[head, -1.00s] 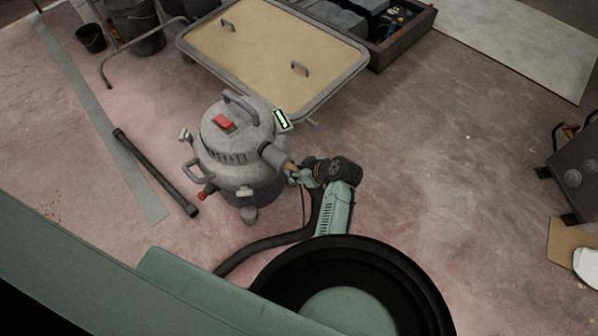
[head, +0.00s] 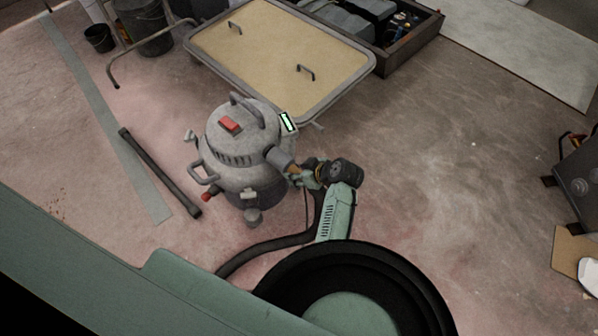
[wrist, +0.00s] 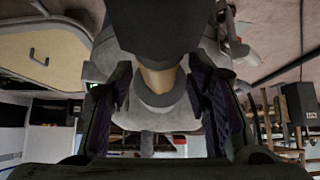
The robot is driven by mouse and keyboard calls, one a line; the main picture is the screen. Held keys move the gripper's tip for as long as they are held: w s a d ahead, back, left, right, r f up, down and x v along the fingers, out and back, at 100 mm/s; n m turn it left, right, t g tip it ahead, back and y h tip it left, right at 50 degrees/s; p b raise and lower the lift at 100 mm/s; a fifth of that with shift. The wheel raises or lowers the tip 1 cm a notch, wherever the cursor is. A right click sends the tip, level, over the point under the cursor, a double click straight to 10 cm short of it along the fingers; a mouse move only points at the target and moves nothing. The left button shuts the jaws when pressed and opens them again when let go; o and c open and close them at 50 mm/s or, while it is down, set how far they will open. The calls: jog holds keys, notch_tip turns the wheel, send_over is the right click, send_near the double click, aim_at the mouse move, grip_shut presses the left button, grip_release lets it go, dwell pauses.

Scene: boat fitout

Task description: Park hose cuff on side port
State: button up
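The grey canister vacuum (head: 240,160) stands on the floor, with its grey side port (head: 281,159) pointing down-right toward my gripper (head: 304,177). A tan collar (head: 293,168) shows between port and gripper. In the wrist view the black hose cuff (wrist: 160,30) fills the top centre, in line with the tan collar (wrist: 160,80) and the grey port (wrist: 160,102). The collar meets the port; how deep it sits is hidden. My gripper's two fingers (wrist: 160,112) stand apart on either side, with narrow gaps beside the collar, so it looks open.
A dark hose (head: 262,246) curves over the floor below the vacuum. A dark tube (head: 160,173) lies to its left. A tan-topped cart (head: 290,50) stands close behind, beside a box of tools (head: 412,42).

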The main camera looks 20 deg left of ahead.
jog(key=shift+d, duration=0.2)
jog(key=v, duration=1.1)
jog(key=shift+s+d+r, duration=0.1)
jog(key=shift+d+r, duration=0.1)
jog(key=shift+r, duration=0.2)
jog(key=shift+r, duration=0.1)
